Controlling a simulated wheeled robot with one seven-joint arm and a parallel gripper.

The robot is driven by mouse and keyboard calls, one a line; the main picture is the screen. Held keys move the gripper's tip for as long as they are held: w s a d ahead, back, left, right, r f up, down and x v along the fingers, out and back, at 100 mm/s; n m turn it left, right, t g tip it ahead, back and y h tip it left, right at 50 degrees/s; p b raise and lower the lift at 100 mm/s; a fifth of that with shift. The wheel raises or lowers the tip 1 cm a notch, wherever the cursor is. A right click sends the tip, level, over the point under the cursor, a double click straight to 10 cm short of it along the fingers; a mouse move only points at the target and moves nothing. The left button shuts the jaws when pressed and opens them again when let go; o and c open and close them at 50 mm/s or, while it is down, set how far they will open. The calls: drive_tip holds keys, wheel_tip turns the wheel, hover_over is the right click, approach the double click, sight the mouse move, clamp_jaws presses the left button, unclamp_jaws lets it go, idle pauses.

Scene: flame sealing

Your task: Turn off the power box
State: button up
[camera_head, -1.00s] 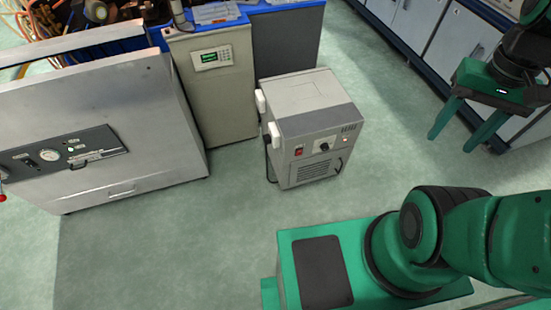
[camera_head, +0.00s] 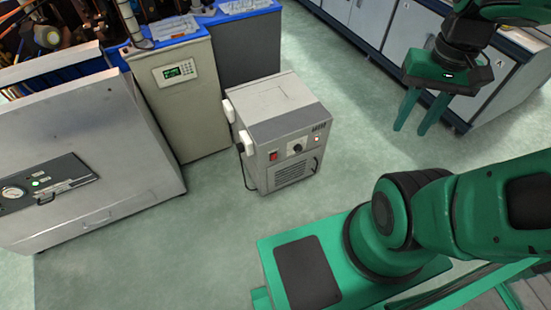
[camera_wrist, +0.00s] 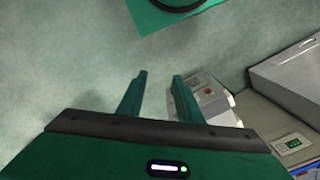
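The power box (camera_head: 272,115) is a grey cabinet standing upright on the floor in the middle of the head view. Its front face has a red switch (camera_head: 273,156) at the upper left and a dark round knob (camera_head: 297,147) near the middle. My gripper (camera_head: 411,131) hangs in the air to the right of the box, with its two green fingers apart and nothing between them. In the wrist view, the fingers (camera_wrist: 160,75) point away from the camera, and the box (camera_wrist: 222,106) shows beyond the right finger, partly hidden by it and the gripper body.
A large silver cabinet (camera_head: 75,140) with a gauge panel stands at left. A beige unit with a green display (camera_head: 178,71) stands behind the power box. Grey cupboards (camera_head: 405,32) line the right. Floor (camera_head: 190,235) in front of the box is clear.

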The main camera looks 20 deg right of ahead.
drive_tip(key=shift+s+r, duration=0.2)
drive_tip(key=shift+s, duration=0.1)
drive_tip(key=c, duration=0.5)
drive_tip(key=w+f+n, duration=0.2)
drive_tip(key=w, duration=0.2)
drive_tip(key=w+f+n, duration=0.3)
drive_tip(key=w, duration=0.2)
drive_tip(key=w+f+n, duration=0.2)
drive_tip(key=w+n, duration=0.1)
drive_tip(key=w, duration=0.1)
drive_tip(key=shift+w+d+f+t+y, duration=0.15)
drive_tip(key=shift+d+f+t+y, duration=0.05)
drive_tip(key=shift+f+t+y, duration=0.2)
clamp_jaws()
drive_tip(key=w+a+f+n+t+y, duration=0.1)
drive_tip(key=w+a+f+n+y, duration=0.15)
drive_tip(key=w+f+n, duration=0.75)
drive_tip(key=w+a+f+n+t, duration=0.1)
drive_tip(key=w+a+f+n, duration=0.1)
drive_tip(key=f, duration=0.8)
drive_tip(key=w+a+f+n+t+y, duration=0.1)
drive_tip(key=a+f, duration=0.3)
drive_tip(key=f, duration=0.6)
drive_tip(key=w+a+f+n+t+y, duration=0.1)
drive_tip(key=w+a+f+n, duration=0.1)
drive_tip(key=f, duration=0.8)
drive_tip(key=shift+w+a+f+n+t, duration=0.3)
drive_tip(key=shift+a+n+t, duration=0.15)
drive_tip(key=shift+n, duration=0.25)
drive_tip(key=shift+y, duration=0.25)
